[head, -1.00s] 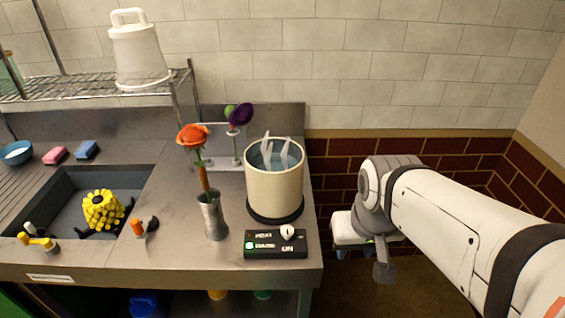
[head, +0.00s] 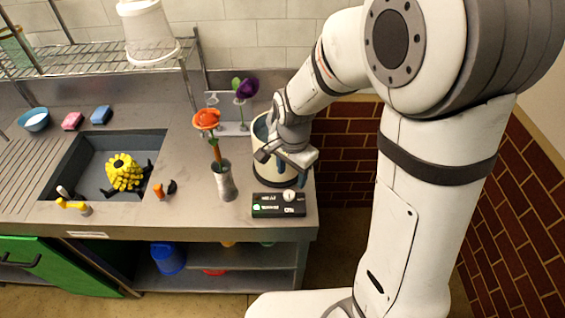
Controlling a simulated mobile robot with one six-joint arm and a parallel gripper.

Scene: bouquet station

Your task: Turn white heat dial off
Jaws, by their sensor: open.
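The white heat dial (head: 289,196) sits on the right part of a black control panel (head: 266,211) at the counter's front edge. A green light (head: 256,207) shows at the panel's left, beside small white lettering. The cream pot (head: 262,171) stands on a dark round base just behind the panel. My gripper (head: 281,166) hangs in front of the pot, above and behind the dial, and is apart from it. Its fingers look open and empty, though they are small and partly hidden by the wrist.
A grey vase (head: 225,184) with an orange flower (head: 207,119) stands left of the panel. A purple flower (head: 247,89) is in a rack behind. The sink (head: 93,166) holds a yellow object (head: 124,172).

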